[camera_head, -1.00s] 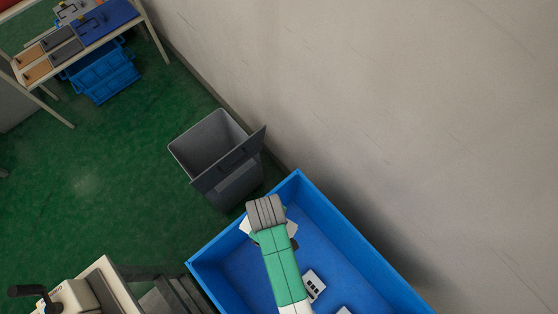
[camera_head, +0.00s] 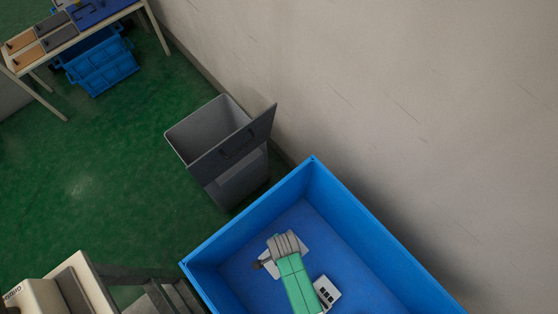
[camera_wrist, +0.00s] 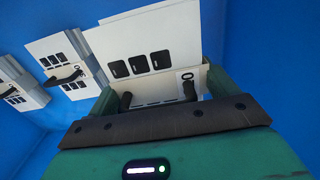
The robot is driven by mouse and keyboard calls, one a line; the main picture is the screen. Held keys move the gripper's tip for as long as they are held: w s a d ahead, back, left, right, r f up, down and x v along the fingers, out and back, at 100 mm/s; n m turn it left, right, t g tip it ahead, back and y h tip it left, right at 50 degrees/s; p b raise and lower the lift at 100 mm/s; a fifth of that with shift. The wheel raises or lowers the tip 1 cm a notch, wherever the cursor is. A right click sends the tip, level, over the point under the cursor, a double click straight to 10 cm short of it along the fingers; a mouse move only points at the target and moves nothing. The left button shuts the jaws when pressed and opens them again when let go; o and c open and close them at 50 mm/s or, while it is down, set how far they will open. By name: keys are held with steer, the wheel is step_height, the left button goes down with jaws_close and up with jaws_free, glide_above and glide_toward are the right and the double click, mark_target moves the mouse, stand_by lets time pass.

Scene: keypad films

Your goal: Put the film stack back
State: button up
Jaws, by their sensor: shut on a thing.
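A stack of white films with black key squares (camera_wrist: 135,40) is held in front of my gripper (camera_wrist: 160,95) in the wrist view. The jaws are shut on its near edge, where a small white label shows. In the head view my gripper (camera_head: 268,264) is inside the blue bin (camera_head: 375,236), and part of the white stack (camera_head: 302,257) shows beside it. I cannot tell whether the stack touches the bin floor. Two more white stacks with black squares and dark handles lie to its left in the wrist view, one nearer (camera_wrist: 57,55) and one farther (camera_wrist: 18,82).
A white keypad-like piece (camera_head: 327,292) lies in the bin beside my arm. A grey open container with a raised lid (camera_head: 230,150) stands behind the bin. A table with coloured panels (camera_head: 60,37) and a blue crate (camera_head: 103,68) are at the far left. A wall is at right.

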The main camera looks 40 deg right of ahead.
step_height(320, 180, down, 10)
steer(key=b, duration=0.7)
steer(key=shift+f, duration=0.15)
steer(key=shift+r, duration=0.2)
steer(key=o, duration=1)
steer(key=shift+f, duration=0.15)
steer(key=shift+c, duration=0.2)
step_height(320, 180, up, 12)
steer(key=p, duration=0.8)
steer(key=shift+r, duration=0.2)
